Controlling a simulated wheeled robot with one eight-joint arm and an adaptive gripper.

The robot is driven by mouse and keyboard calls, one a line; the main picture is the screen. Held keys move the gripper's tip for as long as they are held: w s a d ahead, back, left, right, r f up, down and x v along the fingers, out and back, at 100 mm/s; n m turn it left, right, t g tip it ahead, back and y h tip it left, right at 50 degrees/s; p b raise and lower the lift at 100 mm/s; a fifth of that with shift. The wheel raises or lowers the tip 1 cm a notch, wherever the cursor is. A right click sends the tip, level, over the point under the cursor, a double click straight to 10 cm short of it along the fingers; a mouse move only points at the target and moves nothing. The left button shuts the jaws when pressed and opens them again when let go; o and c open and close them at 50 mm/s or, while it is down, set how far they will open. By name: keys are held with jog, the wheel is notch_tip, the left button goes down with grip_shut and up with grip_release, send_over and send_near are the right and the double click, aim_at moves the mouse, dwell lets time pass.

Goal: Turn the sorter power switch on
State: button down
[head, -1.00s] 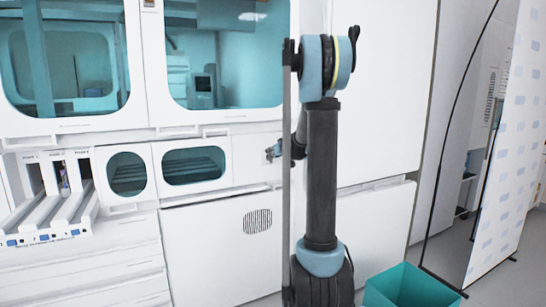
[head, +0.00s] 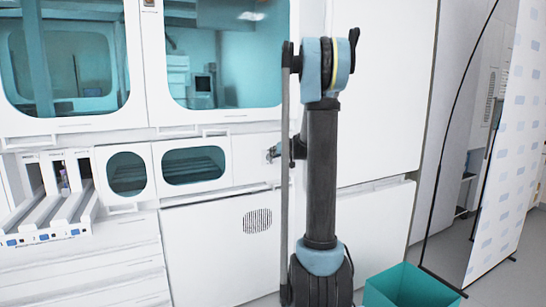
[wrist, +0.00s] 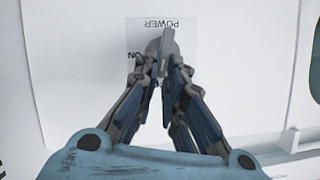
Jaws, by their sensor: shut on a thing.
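The power switch (wrist: 167,44) is a grey rotary knob with a bar-shaped handle on a pale label plate (wrist: 190,40) in the wrist view. In the head view my gripper (head: 273,153) is small against the white machine front, and the switch cannot be made out there.
The white sorter (head: 225,235) fills the left and middle, with tinted windows above. Sample lanes (head: 47,215) jut out at the left. A teal bin (head: 405,287) stands on the floor at the lower right, near a banner stand (head: 500,150).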

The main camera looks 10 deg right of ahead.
jog(key=shift+w+d+f+m+t+y, duration=0.2)
jog(key=shift+d+f+m+y, duration=0.3)
jog(key=shift+m+y, duration=1)
jog(key=shift+w+d+f+m+t+y, duration=0.1)
jog(key=shift+d+f+m+t+y, duration=0.35)
jog(key=shift+m, duration=1.9)
jog(key=shift+w+d+f+m+t+y, duration=0.1)
jog(key=shift+d+f+m+y, duration=0.25)
jog(key=shift+f+m+y, duration=1.05)
jog(key=shift+r+m+h, duration=0.35)
jog(key=shift+r+m, duration=0.4)
jog(key=c, duration=1.7)
grip_release()
jog(key=shift+f, duration=0.1)
jog(key=v, duration=1.1)
jog(key=shift+s+d, duration=0.3)
jog(key=shift+d, duration=0.05)
